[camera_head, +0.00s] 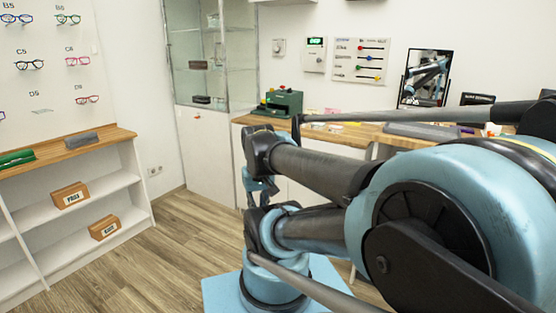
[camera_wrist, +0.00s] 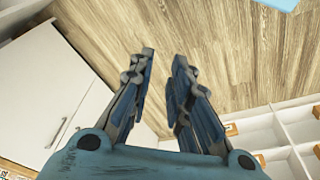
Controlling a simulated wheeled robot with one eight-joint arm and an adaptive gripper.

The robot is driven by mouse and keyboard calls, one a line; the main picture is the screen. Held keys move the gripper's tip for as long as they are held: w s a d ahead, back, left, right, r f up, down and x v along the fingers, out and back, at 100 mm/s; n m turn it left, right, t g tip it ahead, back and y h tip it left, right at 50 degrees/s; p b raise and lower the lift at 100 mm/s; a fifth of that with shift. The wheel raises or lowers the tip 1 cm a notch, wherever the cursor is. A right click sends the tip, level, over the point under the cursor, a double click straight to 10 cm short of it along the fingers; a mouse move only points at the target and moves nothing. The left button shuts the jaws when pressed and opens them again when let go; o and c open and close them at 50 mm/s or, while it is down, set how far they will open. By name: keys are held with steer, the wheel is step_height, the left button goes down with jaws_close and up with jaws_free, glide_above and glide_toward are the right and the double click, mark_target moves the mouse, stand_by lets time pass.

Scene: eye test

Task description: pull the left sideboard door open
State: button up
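In the wrist view, two white door panels stand at the left: a large one (camera_wrist: 42,75) and a narrower one (camera_wrist: 92,108) beside it, with a seam between them. A thin dark bar handle (camera_wrist: 56,133) sits near that seam. The panels look shut. I cannot tell surely which is the left sideboard door. In the camera_head view, the wood-topped sideboard (camera_head: 392,139) runs along the back wall, its front largely hidden by my arm. My gripper (camera_wrist: 164,57) is open and empty, its fingers pointing toward the floor and apart from the doors.
A glass-topped white cabinet (camera_head: 208,155) stands in the back corner. A green machine (camera_head: 280,103) is on the sideboard top. Open shelves (camera_head: 95,190) with small brown boxes stand at the left. The wooden floor (camera_head: 165,240) between shelves and cabinet is clear.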

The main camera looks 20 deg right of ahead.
steer(key=w+d+r+m+h, duration=0.2)
steer(key=w+d+r, duration=0.15)
steer(key=w, duration=0.55)
steer(key=w+d+r+m+h, duration=0.2)
steer(key=w+d+r, duration=0.15)
steer(key=w, duration=0.55)
steer(key=w+d+f+m+t+h, duration=0.1)
steer(key=w+d+f+m+h, duration=0.2)
steer(key=w, duration=1.1)
steer(key=w+d+f+m+t+h, duration=0.1)
steer(key=w+d+m+t+h, duration=0.3)
steer(key=w, duration=1)
steer(key=w+d+f+m+h, duration=0.1)
steer(key=w+f+h, duration=0.1)
steer(key=w+f, duration=0.6)
steer(key=w+d+f+m+h, duration=0.1)
steer(key=w+f+h, duration=0.2)
steer(key=w+f, duration=0.5)
steer(key=s+f+x, duration=0.1)
steer(key=f+x, duration=0.1)
steer(key=x, duration=1.4)
steer(key=shift+d+t, duration=0.25)
steer(key=shift+t, duration=0.15)
steer(key=shift+w, duration=0.1)
jaws_close()
